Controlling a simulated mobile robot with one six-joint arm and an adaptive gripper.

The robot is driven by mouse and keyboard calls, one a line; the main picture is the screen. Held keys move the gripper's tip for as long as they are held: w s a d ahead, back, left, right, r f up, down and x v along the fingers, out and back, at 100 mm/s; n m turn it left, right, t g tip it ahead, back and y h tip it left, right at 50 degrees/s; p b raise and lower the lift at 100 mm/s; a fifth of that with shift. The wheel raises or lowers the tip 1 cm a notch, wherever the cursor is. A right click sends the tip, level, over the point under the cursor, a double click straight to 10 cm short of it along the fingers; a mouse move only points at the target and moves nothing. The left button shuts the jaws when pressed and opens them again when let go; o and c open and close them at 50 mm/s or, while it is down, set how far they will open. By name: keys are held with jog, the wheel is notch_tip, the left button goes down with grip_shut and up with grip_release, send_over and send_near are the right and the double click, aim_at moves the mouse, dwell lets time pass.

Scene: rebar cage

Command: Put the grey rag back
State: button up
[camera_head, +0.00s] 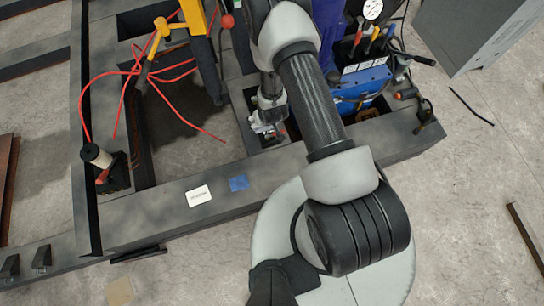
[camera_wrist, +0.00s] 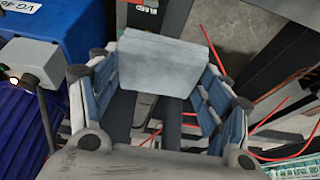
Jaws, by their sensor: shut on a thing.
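In the wrist view the grey rag (camera_wrist: 162,62) shows as a flat, pale grey folded block between the two blue-padded fingers of my gripper (camera_wrist: 158,92). The fingers are closed against its sides. In the head view my gripper (camera_head: 268,122) hangs below my arm, over or in a narrow bay of the dark frame, left of the blue case. The rag cannot be made out clearly there, as my arm and wrist cover much of that spot. How far the rag is above the surface below cannot be told.
A blue case (camera_head: 362,86) with tools above it stands right of my arm. Loose red wire (camera_head: 130,72) and a yellow tool (camera_head: 196,18) lie to the left. A spool (camera_head: 97,155) sits on the frame. The front beam (camera_head: 150,212) carries a white label (camera_head: 198,195) and a blue square (camera_head: 238,183).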

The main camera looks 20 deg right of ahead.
jog(key=s+f+p, duration=0.2)
jog(key=s+f, duration=0.8)
jog(key=f, duration=0.3)
notch_tip(320, 180, down, 14)
jog(key=b, duration=0.6)
jog(key=shift+w+f, duration=0.1)
jog(key=shift+f, duration=0.15)
jog(key=shift+f+b, duration=1.15)
jog(key=shift+f, duration=1.25)
jog(key=shift+f, duration=0.15)
jog(key=o, duration=1)
